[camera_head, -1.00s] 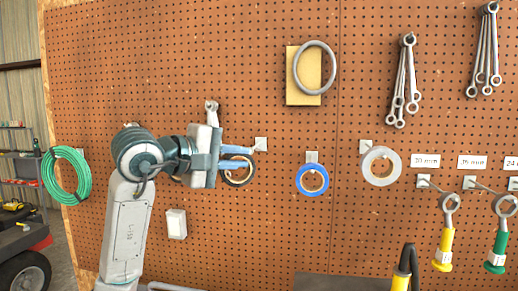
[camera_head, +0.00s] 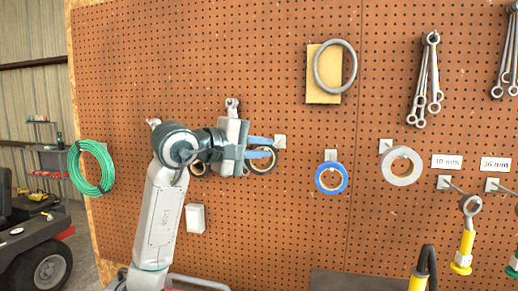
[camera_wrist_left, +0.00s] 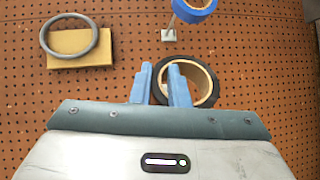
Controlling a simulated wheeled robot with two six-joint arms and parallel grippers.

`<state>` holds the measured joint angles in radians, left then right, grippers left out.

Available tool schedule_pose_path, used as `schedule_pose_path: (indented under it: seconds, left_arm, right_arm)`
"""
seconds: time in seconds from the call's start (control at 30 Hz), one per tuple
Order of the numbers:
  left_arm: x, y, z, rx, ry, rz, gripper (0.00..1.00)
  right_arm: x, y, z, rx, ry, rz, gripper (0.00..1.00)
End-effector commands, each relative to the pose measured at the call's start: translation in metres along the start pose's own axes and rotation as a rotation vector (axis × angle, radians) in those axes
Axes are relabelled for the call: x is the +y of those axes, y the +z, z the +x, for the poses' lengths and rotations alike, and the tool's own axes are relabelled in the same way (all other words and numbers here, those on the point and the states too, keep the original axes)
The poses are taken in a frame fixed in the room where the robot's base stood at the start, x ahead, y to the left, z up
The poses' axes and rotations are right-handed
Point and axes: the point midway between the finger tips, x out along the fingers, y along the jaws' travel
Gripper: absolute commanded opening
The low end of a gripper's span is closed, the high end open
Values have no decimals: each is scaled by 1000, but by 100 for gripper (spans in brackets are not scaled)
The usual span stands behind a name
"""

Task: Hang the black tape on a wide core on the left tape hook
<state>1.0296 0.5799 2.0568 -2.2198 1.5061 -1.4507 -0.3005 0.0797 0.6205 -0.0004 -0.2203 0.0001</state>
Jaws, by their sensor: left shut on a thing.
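The black tape on a wide tan core (camera_head: 273,161) is held at its rim by my left gripper (camera_head: 260,147), clear of the hook. In the left wrist view the tape (camera_wrist_left: 214,82) shows with its rim between the two blue fingers (camera_wrist_left: 160,85), which partly cover it. The left tape hook (camera_head: 280,142) is a pale plate just up and right of the tape in the head view. It is bare, and in the left wrist view its plate and peg (camera_wrist_left: 169,35) stand just above the fingertips. My right gripper is out of view.
A blue tape (camera_head: 331,190) and a grey tape (camera_head: 402,180) hang to the right. A grey ring over a yellow block (camera_head: 318,92) is above. A green hose coil (camera_head: 78,172) hangs at left. A white box (camera_head: 195,218) sits on the pegboard below my gripper.

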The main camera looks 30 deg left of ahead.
Motion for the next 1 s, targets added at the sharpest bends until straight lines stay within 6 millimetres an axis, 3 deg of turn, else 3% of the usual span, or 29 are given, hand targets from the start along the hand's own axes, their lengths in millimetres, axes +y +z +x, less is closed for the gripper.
schedule_pose_path:
  seconds: [1.0]
  left_arm:
    - [-2,-38,49,2,-2,-3,0]
  right_arm:
    - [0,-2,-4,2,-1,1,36]
